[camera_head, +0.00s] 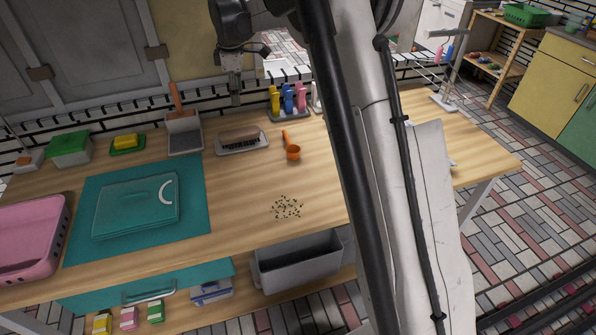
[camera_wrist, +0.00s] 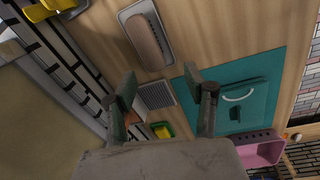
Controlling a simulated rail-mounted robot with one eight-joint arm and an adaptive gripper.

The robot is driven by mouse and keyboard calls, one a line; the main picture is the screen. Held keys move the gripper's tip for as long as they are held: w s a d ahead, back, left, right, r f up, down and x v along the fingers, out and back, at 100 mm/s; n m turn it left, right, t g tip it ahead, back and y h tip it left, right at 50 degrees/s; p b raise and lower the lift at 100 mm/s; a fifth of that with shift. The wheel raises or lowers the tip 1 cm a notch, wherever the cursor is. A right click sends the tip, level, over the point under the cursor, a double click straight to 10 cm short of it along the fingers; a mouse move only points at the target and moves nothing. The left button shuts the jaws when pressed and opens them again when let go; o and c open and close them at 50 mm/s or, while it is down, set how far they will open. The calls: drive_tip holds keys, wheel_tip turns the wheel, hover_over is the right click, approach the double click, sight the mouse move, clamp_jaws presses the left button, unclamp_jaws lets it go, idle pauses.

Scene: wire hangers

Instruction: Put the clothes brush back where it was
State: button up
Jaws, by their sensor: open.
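The clothes brush (camera_head: 240,135) looks like a long brownish block lying on a pale grey tray (camera_head: 259,145) near the back of the wooden counter. In the wrist view the brush (camera_wrist: 148,40) lies lengthwise on the tray (camera_wrist: 163,62). My gripper (camera_head: 236,92) hangs above the back edge of the counter, behind and above the tray, pointing down. In the wrist view its two fingers (camera_wrist: 165,98) are spread apart with nothing between them. The brush is apart from the fingers.
Bottles (camera_head: 288,98) stand behind. Dark crumbs (camera_head: 287,207) lie in front. A teal mat (camera_head: 190,220) and pink tub (camera_head: 35,255) occupy the left.

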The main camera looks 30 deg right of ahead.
drive_tip(key=s+r+m+t, duration=0.1)
drive_tip(key=s+r+m, duration=0.2)
drive_tip(key=s+r, duration=0.55)
drive_tip(key=s+r+m+t, duration=0.2)
drive_tip(key=s+r+m, duration=0.15)
drive_tip(key=s, duration=0.95)
drive_tip(key=s+f+m+t, duration=0.1)
drive_tip(key=s+f+m, duration=0.2)
drive_tip(key=s, duration=0.8)
drive_tip(key=s+f+m+t, duration=0.2)
drive_tip(key=s+f+m, duration=0.2)
drive_tip(key=s, duration=0.7)
drive_tip(key=shift+s+f, duration=0.35)
drive_tip(key=shift+f, duration=0.2)
